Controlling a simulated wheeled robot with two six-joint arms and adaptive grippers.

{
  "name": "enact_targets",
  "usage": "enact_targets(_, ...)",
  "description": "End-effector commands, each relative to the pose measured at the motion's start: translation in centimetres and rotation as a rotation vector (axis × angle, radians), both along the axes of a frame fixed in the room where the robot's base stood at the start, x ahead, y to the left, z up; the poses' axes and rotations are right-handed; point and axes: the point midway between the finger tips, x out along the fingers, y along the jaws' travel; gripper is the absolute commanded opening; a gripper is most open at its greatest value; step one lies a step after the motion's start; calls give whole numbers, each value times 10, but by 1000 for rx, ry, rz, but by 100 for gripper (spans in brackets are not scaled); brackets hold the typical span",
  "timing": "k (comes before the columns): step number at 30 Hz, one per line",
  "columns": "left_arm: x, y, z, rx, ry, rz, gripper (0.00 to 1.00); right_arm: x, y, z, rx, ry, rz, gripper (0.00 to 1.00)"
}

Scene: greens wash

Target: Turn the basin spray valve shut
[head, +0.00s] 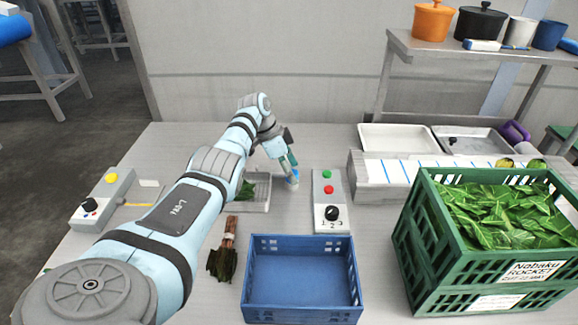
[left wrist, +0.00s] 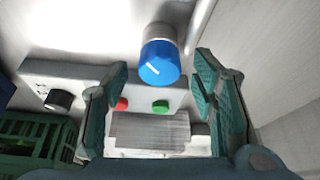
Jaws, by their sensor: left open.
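The basin spray valve appears as a round blue knob with a white mark on a pale grey stem (left wrist: 160,64) in the left wrist view. In the head view a small blue part of it (head: 294,175) shows at the fingertips, mostly hidden. My left gripper (head: 287,163) is open, its teal fingers either side of the knob in the left wrist view (left wrist: 161,72). I cannot tell whether a finger touches the knob. The gripper holds nothing. My right gripper is in neither view.
A control box (head: 329,188) with green and red buttons and a black dial stands just right of the gripper. A blue crate (head: 303,312) is in front. A green crate of leaves (head: 425,262) fills the right. A shallow tray (head: 259,205) with leaves is partly behind my arm.

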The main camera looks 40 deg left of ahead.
Motion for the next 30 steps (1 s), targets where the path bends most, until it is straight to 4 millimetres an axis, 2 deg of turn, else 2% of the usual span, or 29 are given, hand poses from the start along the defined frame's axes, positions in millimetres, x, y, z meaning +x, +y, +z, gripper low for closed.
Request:
enact_targets(5, -8, 9, 27, 5, -3, 0, 53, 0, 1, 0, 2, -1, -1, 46)
enact_targets(12, -25, 24, 88, 3, -4, 0, 53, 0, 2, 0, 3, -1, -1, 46)
enact_targets(15, -29, 28, 103, 2, -2, -1, 53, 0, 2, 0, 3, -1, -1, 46)
enact_targets(19, -32, 30, 109, 1, 1, -2, 53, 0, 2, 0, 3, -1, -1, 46)
enact_targets(30, -32, 30, 109, 1, 1, -2, 53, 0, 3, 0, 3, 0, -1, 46)
